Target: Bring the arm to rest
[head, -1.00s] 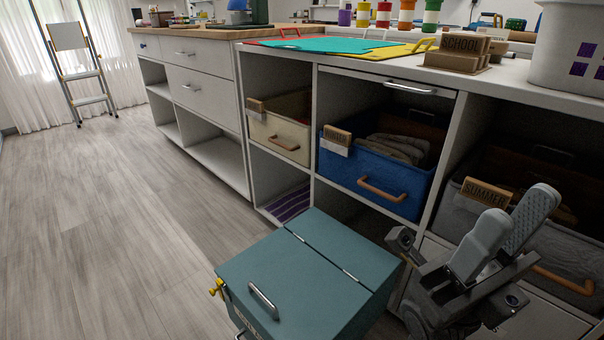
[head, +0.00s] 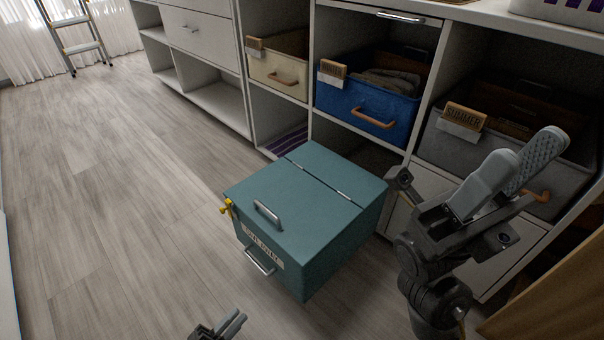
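My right gripper (head: 530,145) is raised at the right, in front of the cubby shelving. Its two pale grey fingers are apart, with the ribbed inner face of one showing, and nothing shows between them. My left gripper (head: 240,318) shows only at the bottom edge. Its fingertips point up and right, and the view is too small to tell whether they are apart. The teal lidded box (head: 290,215) stands on the floor between the two grippers, lid down, with a metal handle on the lid, another on its front, and a yellow fitting at its left side.
The cubbies hold a cream bin (head: 277,68), a blue bin (head: 365,105) and a grey bin (head: 490,150), the last close behind my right gripper. A wooden surface (head: 560,290) is at the lower right. The floor (head: 110,200) at left is clear.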

